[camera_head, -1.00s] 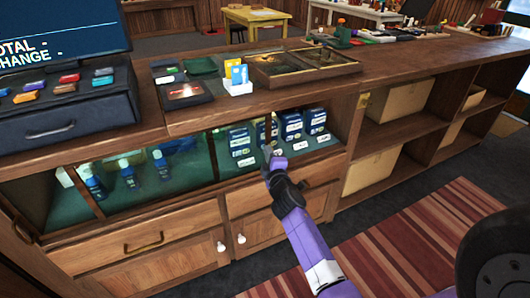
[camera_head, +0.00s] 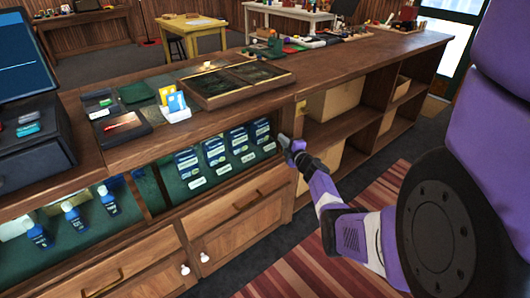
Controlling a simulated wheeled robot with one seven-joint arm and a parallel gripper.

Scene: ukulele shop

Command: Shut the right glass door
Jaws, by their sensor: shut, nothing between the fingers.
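The display case under the counter has a left bay with blue bottles (camera_head: 73,215) and a right bay with blue-and-white boxes (camera_head: 214,155) on a green shelf. The right glass door is clear and hard to make out; no upright strip crosses the boxes, and I cannot tell exactly where its edges are. Its right end is close to the wooden post (camera_head: 286,170) by my gripper. My gripper (camera_head: 284,141) is shut and empty at the right end of the right bay, beside that post. Whether it touches the door edge cannot be seen.
The wooden drawer (camera_head: 235,212) lies below the case, and white knobs (camera_head: 204,257) stick out from the cupboards. Open shelves with cardboard boxes (camera_head: 333,101) continue to the right. A framed dark tray (camera_head: 238,84) lies on the counter. A striped rug (camera_head: 305,262) covers the floor in front.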

